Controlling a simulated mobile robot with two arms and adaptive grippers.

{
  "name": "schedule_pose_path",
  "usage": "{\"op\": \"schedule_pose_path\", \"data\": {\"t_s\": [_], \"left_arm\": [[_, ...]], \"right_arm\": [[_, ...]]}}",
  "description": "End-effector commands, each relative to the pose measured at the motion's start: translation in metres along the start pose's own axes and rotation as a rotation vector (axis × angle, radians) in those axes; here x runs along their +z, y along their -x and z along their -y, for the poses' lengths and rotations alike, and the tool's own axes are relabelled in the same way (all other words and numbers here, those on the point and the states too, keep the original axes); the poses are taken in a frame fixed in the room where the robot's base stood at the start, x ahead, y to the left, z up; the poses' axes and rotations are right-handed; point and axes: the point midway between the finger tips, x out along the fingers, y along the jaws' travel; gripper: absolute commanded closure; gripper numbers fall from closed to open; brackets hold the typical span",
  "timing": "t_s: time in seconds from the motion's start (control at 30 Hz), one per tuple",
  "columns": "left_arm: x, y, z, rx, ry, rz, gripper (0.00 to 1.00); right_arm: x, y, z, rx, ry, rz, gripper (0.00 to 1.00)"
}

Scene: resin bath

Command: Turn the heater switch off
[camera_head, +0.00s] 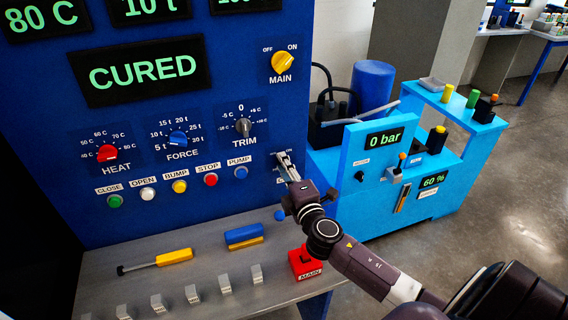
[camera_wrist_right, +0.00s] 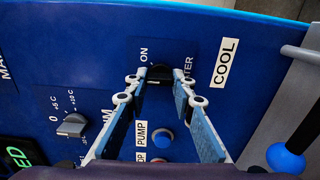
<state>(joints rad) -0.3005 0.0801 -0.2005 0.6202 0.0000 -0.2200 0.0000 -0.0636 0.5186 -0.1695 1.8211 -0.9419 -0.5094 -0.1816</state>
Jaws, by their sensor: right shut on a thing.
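The heater switch (camera_wrist_right: 159,74) is a black knob on the blue press panel (camera_head: 225,205), near the panel's right edge. In the right wrist view it sits between my right fingertips, with "ON" to its left and a partly covered "HEATER" label to its right. My right gripper (camera_head: 287,165) reaches the panel from the lower right in the head view and is shut on the switch. The fingers (camera_wrist_right: 156,82) cover part of the switch and its markings, so its exact setting is hard to read. In the head view the gripper hides the switch. My left gripper is not in view.
A yellow MAIN knob (camera_head: 283,62) sits above, and a grey TRIM knob (camera_head: 243,126) and blue PUMP button (camera_head: 241,172) sit to the left. A blue ball lever (camera_wrist_right: 285,157) is close below the gripper. A light-blue bench (camera_head: 350,170) stands to the right.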

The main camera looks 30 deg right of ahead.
Motion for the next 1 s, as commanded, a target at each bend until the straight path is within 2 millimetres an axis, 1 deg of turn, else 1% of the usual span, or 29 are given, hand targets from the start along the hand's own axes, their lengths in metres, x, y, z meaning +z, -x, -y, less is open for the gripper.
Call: {"op": "schedule_pose_path", "data": {"t_s": [0.3, 0.6, 0.8, 1.0], "left_arm": [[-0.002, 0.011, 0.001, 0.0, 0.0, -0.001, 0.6], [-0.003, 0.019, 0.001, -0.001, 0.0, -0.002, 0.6], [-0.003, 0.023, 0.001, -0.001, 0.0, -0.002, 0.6], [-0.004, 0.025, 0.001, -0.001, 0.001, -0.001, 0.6]], "right_arm": [[0.0, 0.0, 0.001, -0.003, 0.3, -0.001, 1.0], [0.0, 0.0, 0.002, -0.003, 0.551, -0.002, 1.0], [0.0, 0.001, 0.003, -0.002, 0.669, -0.003, 1.0], [0.0, 0.001, 0.004, -0.002, 0.738, -0.003, 1.0]]}}
